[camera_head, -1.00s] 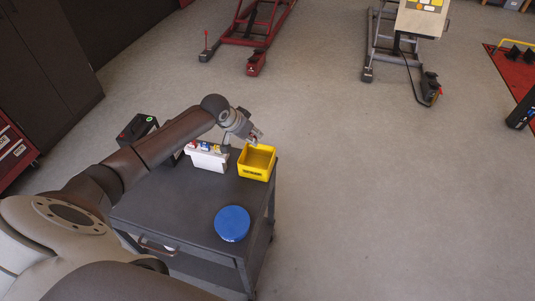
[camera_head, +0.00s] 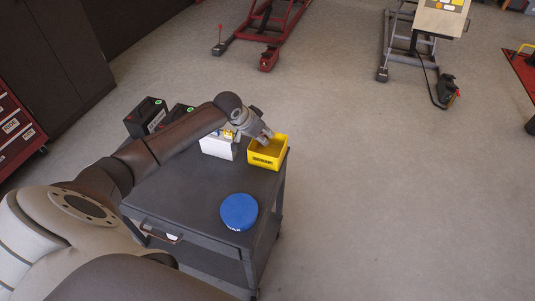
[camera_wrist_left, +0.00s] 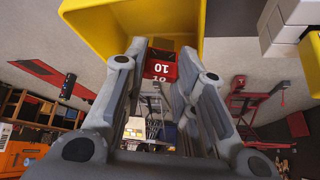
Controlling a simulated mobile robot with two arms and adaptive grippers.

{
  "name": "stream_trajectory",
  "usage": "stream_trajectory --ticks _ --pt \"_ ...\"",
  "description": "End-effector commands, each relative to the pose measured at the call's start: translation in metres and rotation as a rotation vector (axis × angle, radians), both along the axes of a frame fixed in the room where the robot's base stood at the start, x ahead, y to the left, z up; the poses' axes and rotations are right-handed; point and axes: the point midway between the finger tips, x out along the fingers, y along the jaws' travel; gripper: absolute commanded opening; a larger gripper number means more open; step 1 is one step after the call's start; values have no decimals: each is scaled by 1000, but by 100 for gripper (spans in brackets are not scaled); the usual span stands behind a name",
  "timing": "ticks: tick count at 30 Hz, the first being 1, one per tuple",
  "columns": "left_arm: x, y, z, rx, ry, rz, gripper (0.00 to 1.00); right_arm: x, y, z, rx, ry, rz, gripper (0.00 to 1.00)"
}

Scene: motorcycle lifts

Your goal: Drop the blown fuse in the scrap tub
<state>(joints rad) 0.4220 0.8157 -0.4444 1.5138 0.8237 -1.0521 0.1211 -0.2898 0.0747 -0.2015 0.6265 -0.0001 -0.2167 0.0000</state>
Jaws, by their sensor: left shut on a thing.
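My left gripper (camera_head: 265,135) is over the back left part of the open yellow tub (camera_head: 254,163) on the cart. In the left wrist view, its two fingers are closed on a small red fuse (camera_wrist_left: 161,66) marked 10. The fuse is held at the fingertips, in front of the yellow tub (camera_wrist_left: 92,32), which fills the top of that view. In the head view the fuse is too small to make out clearly. The tub's front label is too small to read. My right gripper is not in view.
A red tool cabinet (camera_head: 15,130) stands at left. The floor right of the cart is clear.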

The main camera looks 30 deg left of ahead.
Motion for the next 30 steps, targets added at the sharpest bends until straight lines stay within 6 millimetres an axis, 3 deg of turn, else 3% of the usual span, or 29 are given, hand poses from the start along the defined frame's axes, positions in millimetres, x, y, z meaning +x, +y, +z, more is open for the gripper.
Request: stream_trajectory --ticks 3,4,9,22,30 --pt "0 0 1 0 0 0 16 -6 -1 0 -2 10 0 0" --pt "0 0 1 0 -1 0 28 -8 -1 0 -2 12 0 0" --pt "0 0 1 0 0 0 50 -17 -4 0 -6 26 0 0" --pt "-3 1 6 0 -1 0 51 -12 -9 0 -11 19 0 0" --pt "-26 5 41 3 -1 -1 51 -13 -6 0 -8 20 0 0"
